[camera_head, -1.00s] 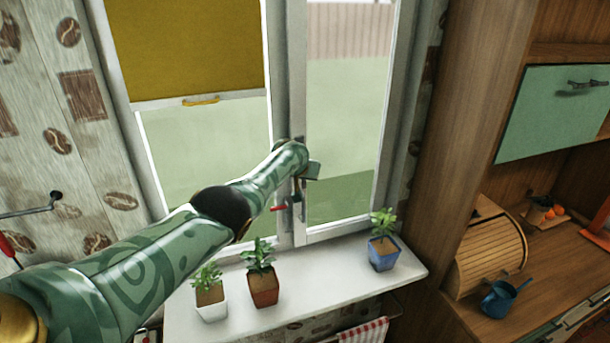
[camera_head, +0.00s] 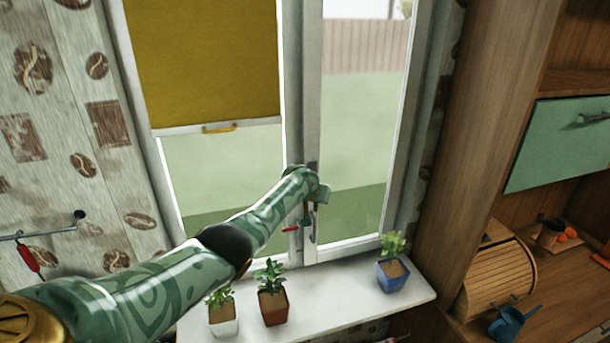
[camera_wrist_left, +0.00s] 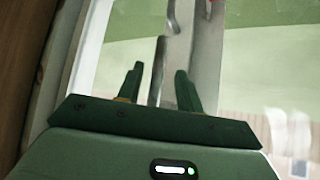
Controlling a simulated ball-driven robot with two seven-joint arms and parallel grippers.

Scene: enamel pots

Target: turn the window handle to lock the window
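The metal window handle (camera_head: 313,224) hangs downward on the frame between the two panes of the window (camera_head: 312,90). My left gripper (camera_head: 316,205) is at the handle, and my forearm and hand hide part of the frame there. In the left wrist view, the handle (camera_wrist_left: 158,70) runs between the two dark green fingers (camera_wrist_left: 158,80). The fingers are apart, with a gap beside the handle. A small red piece (camera_head: 290,229) shows just left of the handle. My right gripper is in neither view.
On the windowsill (camera_head: 340,307) stand a white pot (camera_head: 224,320), a red-brown pot (camera_head: 273,307) and a blue pot (camera_head: 393,275), all with plants, below my arm. A yellow blind (camera_head: 205,65) covers the upper left pane. A wooden cabinet (camera_head: 490,110) stands at right.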

